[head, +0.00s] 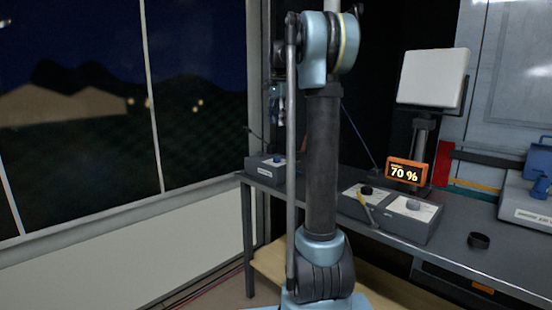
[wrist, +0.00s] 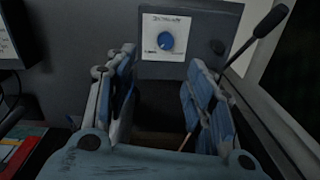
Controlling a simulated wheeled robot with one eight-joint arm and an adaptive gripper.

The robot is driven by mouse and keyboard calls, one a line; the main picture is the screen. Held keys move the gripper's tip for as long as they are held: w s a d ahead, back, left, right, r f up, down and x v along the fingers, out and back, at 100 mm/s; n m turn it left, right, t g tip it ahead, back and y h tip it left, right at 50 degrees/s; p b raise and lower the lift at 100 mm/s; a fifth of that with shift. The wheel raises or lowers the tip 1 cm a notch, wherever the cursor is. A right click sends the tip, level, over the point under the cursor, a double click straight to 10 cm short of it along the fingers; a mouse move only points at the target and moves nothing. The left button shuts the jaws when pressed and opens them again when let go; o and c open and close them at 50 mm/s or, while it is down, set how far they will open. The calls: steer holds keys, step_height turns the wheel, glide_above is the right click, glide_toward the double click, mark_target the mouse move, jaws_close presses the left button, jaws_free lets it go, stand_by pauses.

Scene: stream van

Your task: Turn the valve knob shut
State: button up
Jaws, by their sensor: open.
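A blue round knob (wrist: 166,41) sits on a white label plate on a grey box (wrist: 200,66) in the wrist view. I cannot read the label for certain. My gripper (wrist: 160,72) is open and empty, its two fingers apart below the knob in the picture and not touching it. In the head view, a grey box (head: 266,174) with a blue knob (head: 277,159) stands at the left end of the bench and looks like the same one. The gripper is mostly hidden there behind my arm.
A double box with a black knob (head: 366,190) and a grey knob (head: 413,204) stands mid-bench. An orange display (head: 406,172) reads 70 %. A dark ring (head: 478,241) lies at right. A black stalk (wrist: 268,22) rises beside the box in the wrist view, near the right finger.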

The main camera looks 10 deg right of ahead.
steer(key=w, duration=0.2)
glide_toward(277, 160)
steer(key=f, duration=0.2)
steer(key=w+f, duration=0.1)
steer(key=f, duration=0.2)
steer(key=w+f, duration=0.1)
steer(key=f, duration=0.2)
steer(key=shift+f, duration=0.1)
steer(key=shift+c, duration=0.5)
steer(key=c, duration=1)
steer(key=shift+a, duration=0.1)
